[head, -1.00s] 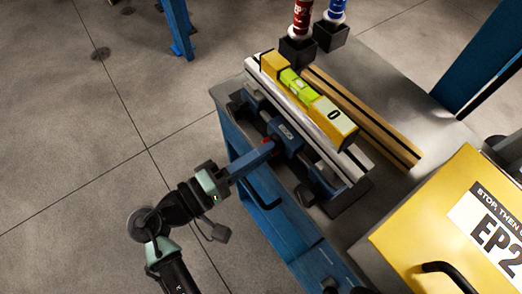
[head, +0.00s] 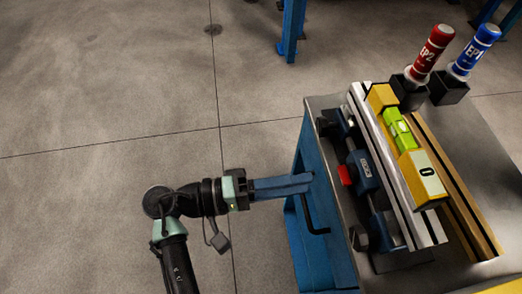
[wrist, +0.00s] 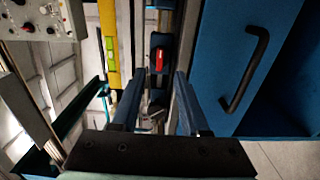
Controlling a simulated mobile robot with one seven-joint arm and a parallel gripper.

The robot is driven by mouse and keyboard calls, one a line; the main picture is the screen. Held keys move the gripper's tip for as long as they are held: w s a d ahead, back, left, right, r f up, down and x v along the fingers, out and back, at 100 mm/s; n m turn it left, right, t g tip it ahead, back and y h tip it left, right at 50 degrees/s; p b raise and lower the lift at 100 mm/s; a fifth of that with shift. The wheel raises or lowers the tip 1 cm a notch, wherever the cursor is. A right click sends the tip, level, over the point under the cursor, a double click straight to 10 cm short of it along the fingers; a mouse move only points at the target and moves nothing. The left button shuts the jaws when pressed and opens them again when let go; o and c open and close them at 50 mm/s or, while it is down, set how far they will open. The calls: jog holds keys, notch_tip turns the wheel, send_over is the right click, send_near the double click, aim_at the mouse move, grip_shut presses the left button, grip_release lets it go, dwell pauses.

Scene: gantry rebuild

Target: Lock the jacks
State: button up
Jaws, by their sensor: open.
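A blue jack mechanism (head: 366,180) lies along the near side of a pale rail (head: 392,172) on the bench. A red tab (head: 345,175) sticks out of its near side. In the wrist view the red tab (wrist: 160,60) is upright in the picture, between and beyond my fingers. My gripper (head: 310,182) is open and empty at the bench edge, short of the red tab and apart from it. It also shows in the wrist view (wrist: 157,95). A yellow level (head: 381,98) with a green vial and a "0" readout lies on the rail.
Red EP2 (head: 432,50) and blue EP1 (head: 475,50) cylinders stand in dark holders at the back. A wooden bar (head: 470,215) lies right of the level. The blue bench front has a black handle (wrist: 246,70). Open floor lies left.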

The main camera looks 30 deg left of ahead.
jog(key=v, duration=0.6)
dwell(0.4)
jog(key=w+d+r+m+y+p, duration=0.1)
jog(key=w+r+m+y+p, duration=0.3)
jog(key=w+r, duration=0.6)
jog(key=w+d+r+t+y+p, duration=0.1)
jog(key=w+r+t+y, duration=0.2)
jog(key=w+r, duration=0.35)
jog(key=w+d+r+t+y+p, duration=0.1)
jog(key=w+r+t+y, duration=0.15)
jog(key=r, duration=0.65)
jog(key=s+d+r+m+t+y+p, duration=0.1)
jog(key=d+r+t+y, duration=0.15)
jog(key=r, duration=0.65)
jog(key=d+r+m+t+y+p, duration=0.1)
jog(key=r+t, duration=0.2)
jog(key=r, duration=0.6)
jog(key=s+d+r+t+p, duration=0.1)
jog(key=s+d+r+t, duration=0.1)
jog(key=s+r, duration=0.3)
jog(key=s+d+r+m+t+y+p, duration=0.1)
jog(key=s+d+r+t, duration=0.1)
jog(key=s+r, duration=0.4)
notch_tip(320, 180, up, 6)
jog(key=shift+s+f+t+y, duration=0.2)
jog(key=shift+f+t+y, duration=0.1)
jog(key=shift+t, duration=0.6)
jog(key=shift+d, duration=0.1)
